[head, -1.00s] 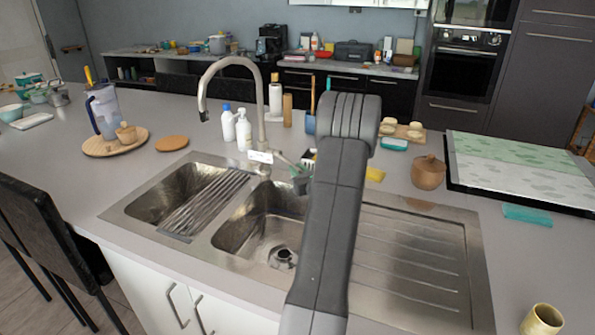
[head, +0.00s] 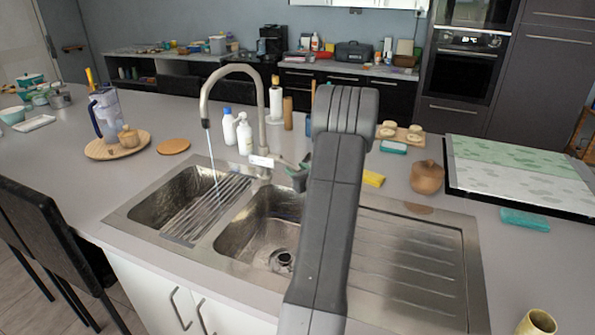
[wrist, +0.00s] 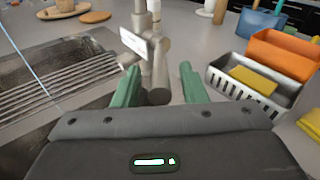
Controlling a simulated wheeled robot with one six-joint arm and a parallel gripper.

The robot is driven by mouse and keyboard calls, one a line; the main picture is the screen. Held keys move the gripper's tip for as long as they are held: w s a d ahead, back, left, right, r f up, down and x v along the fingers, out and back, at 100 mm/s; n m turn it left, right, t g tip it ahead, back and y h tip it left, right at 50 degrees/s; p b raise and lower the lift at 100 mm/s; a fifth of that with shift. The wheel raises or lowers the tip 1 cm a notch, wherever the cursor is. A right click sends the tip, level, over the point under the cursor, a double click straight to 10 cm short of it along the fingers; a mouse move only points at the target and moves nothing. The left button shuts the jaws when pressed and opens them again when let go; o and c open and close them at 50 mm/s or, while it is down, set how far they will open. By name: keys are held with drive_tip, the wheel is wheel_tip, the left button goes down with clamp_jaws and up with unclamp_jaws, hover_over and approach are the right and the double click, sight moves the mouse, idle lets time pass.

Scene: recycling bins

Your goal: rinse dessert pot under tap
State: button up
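The tap (head: 232,70) arches over the double sink, and a thin stream of water (head: 212,160) falls from its spout onto the rack in the left basin. Its body (wrist: 158,50) stands just beyond my gripper in the wrist view. My gripper (wrist: 158,84) has its two green fingers apart with nothing held between them. In the head view my arm hides most of the gripper, beside the tap's base. A small yellowish pot (head: 537,322), seemingly the dessert pot, stands on the counter at the bottom right, cut by the frame edge and far from my gripper.
A wire rack (head: 207,207) lies across the left basin; the right basin (head: 260,228) is empty. White bottles (head: 244,135) stand behind the sink. A metal caddy (wrist: 255,85) with a yellow sponge is right of my gripper. The ridged drainboard (head: 415,265) is clear.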

drive_tip(key=b+v, duration=0.3)
drive_tip(key=v, duration=1)
drive_tip(key=shift+s+d, duration=0.25)
drive_tip(key=shift+s, duration=0.05)
drive_tip(key=shift+r, duration=0.1)
drive_tip(key=x, duration=0.4)
drive_tip(key=p+x, duration=0.1)
drive_tip(key=x, duration=0.4)
drive_tip(key=f+p+x, duration=0.1)
drive_tip(key=x, duration=0.4)
drive_tip(key=shift+s, duration=0.2)
drive_tip(key=shift+r, duration=0.1)
